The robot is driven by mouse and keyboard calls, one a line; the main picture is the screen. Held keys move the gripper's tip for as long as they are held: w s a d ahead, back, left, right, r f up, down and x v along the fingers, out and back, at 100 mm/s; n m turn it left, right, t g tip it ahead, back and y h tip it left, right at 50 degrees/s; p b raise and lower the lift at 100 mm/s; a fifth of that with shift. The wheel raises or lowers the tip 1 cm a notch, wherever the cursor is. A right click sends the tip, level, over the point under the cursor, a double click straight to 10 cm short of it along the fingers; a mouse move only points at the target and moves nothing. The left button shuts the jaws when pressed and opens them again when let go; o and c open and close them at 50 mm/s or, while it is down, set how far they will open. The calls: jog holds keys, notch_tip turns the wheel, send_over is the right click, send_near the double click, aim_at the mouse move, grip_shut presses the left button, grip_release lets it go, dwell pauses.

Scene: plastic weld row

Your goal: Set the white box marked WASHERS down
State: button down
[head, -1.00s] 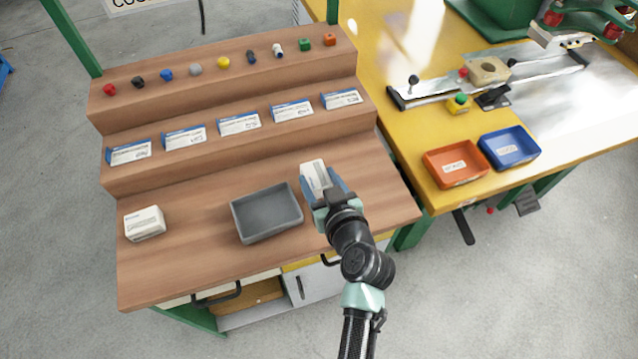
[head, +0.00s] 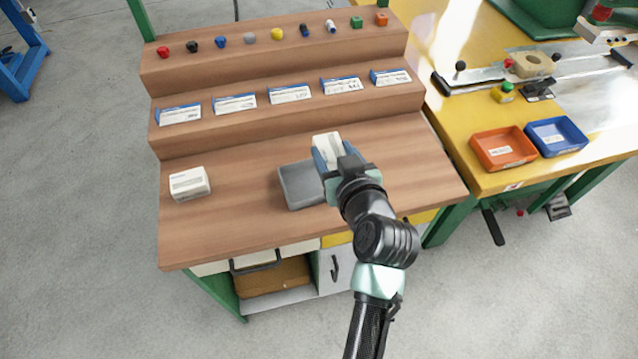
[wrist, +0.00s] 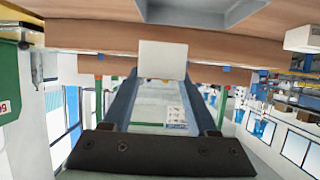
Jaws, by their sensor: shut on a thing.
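My gripper (head: 329,158) has blue fingers and is shut on a white box (head: 327,146). It holds the box over the front level of the wooden bench, by the right end of the grey tray (head: 296,186), hiding part of it. The wrist view shows the held white box (wrist: 163,58) between the two fingertips, with the bench wood beyond it. Its marking cannot be read, and no contact with the bench can be made out. A second white box (head: 189,183) sits at the left of the bench.
Behind, a step carries several blue-and-white label cards (head: 290,94), and the top step several small coloured parts (head: 277,34). A yellow table at the right holds an orange bin (head: 503,148) and a blue bin (head: 556,137). Bench wood is bare between the second box and tray, and right of my gripper.

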aim_at(334, 164)
notch_tip(334, 164, down, 3)
jog(key=shift+w+d+f, duration=0.1)
jog(key=shift+f+b, duration=0.55)
jog(key=shift+f, duration=1.1)
jog(key=shift+f, duration=0.1)
jog(key=shift+c, duration=0.9)
grip_release()
